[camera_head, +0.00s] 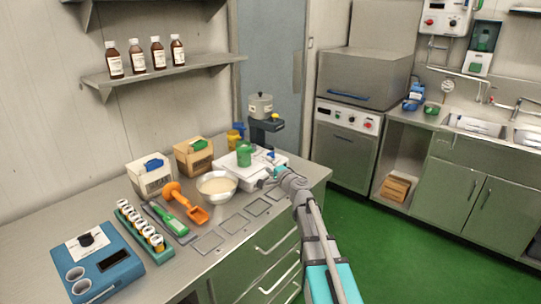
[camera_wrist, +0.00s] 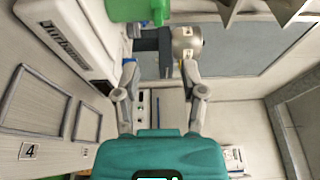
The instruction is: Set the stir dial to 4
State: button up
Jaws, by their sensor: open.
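No dial with a readable stir label shows, so I cannot tell which one is the stir dial. A black dial (camera_head: 87,240) sits on a white marked panel on the blue device (camera_head: 97,264) at the bench's near left; its setting is too small to read. A white lettered appliance (camera_head: 258,164) carries a green jug (camera_head: 245,155); it also shows in the wrist view (camera_wrist: 72,32). A metal pot (camera_head: 260,104) sits on a dark stand (camera_head: 267,128) behind it. My gripper (camera_head: 272,174) is open and empty by the white appliance's front right; its fingers show in the wrist view (camera_wrist: 160,72).
A bowl (camera_head: 217,187), an orange scoop (camera_head: 190,203), a green-handled tool (camera_head: 170,220) and a rack of vials (camera_head: 141,230) crowd the bench. Flat square plates (camera_head: 233,223) line its front; one is marked 4 in the wrist view. Green floor (camera_head: 390,250) is clear.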

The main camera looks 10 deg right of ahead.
jog(key=s+a+f+n+g, duration=0.3)
jog(key=s, duration=0.2)
jog(key=s+a+f+n+g+y+p, duration=0.1)
jog(key=s+a+f+n+g, duration=0.2)
jog(key=s+a+n+g, duration=0.1)
jog(key=s+a+f+n+g+y+p, duration=0.1)
jog(key=s+a+f+n+g, duration=0.2)
jog(key=s, duration=0.3)
jog(key=shift+s+a+n+g, duration=0.3)
jog(key=shift+a+n, duration=0.2)
jog(key=shift+a, duration=0.25)
jog(key=s+d+f+n+g+h+b, duration=0.1)
jog(key=s+d+f+g+h, duration=0.2)
jog(key=s, duration=0.5)
jog(key=s+d+f+n+g+h+b, duration=0.1)
jog(key=s+d+f+n+g+h, duration=0.1)
jog(key=s+d+f+h, duration=0.3)
jog(key=s+f+g, duration=0.1)
jog(key=s, duration=0.2)
jog(key=shift+s+f+g, duration=0.25)
jog(key=shift+f+g, duration=0.05)
jog(key=shift+f, duration=0.1)
jog(key=shift+o, duration=0.2)
